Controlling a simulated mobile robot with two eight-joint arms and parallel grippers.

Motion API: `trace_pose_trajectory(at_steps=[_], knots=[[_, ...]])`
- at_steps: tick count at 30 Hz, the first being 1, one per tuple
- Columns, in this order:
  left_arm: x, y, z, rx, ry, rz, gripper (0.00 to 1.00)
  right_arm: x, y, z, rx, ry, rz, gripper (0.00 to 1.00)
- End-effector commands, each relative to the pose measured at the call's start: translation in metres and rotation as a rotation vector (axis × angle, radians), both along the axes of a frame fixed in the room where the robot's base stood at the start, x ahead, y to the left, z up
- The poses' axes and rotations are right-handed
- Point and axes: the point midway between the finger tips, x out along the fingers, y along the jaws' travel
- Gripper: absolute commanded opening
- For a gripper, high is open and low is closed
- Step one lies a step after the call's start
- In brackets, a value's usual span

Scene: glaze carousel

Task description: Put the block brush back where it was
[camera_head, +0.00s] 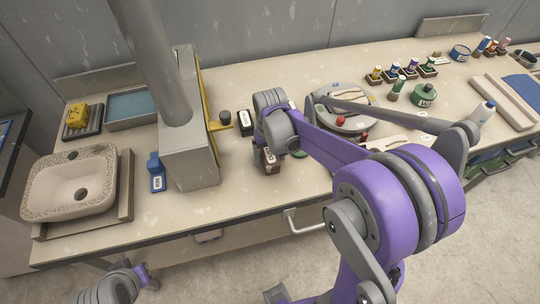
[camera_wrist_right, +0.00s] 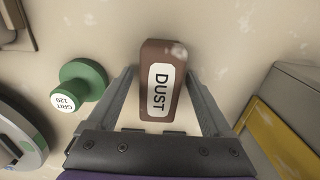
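A brown block (camera_wrist_right: 152,52) with a white label reading DUST, which looks like the block brush, stands out in the right wrist view. My right gripper (camera_wrist_right: 160,75) has one finger on each side of it, with narrow gaps, so it looks open around the block. In the head view the brown block (camera_head: 271,161) is on the bench, right of the grey box-shaped housing, partly hidden by my right wrist. Whether it touches the bench is unclear. Part of my left arm shows low at the left, off the bench; its finger opening cannot be made out.
A green knob-like tool labelled GRIT 120 (camera_wrist_right: 82,84) stands close left of the block in the wrist view. The grey housing (camera_head: 190,160) with its thick pipe and yellow edge is near. A round carousel (camera_head: 350,122), a sink (camera_head: 72,183) and a blue item (camera_head: 156,172) share the bench.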

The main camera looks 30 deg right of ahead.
Motion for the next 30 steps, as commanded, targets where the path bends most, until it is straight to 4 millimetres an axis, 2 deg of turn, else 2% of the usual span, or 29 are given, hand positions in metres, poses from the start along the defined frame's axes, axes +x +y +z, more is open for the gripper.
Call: trace_pose_trajectory(at_steps=[8,11,21,25,30], knots=[[0.002,0.0,0.004,0.0,-0.003,0.0,0.0,0.0,0.0,0.007,0.0,-0.001,0.0,0.84],[0.002,0.0,0.006,0.0,-0.004,0.0,0.0,0.0,0.0,0.02,0.0,-0.001,0.0,0.84],[0.005,0.0,0.014,0.0,-0.01,0.0,0.0,0.0,0.0,0.092,0.0,-0.001,-0.001,0.84],[0.006,0.0,0.016,0.0,-0.012,0.0,0.0,0.0,0.0,0.111,0.0,-0.001,0.0,0.84],[0.006,0.0,0.017,0.0,-0.012,0.0,0.0,-0.003,0.002,0.122,-0.001,-0.008,0.004,0.84]])
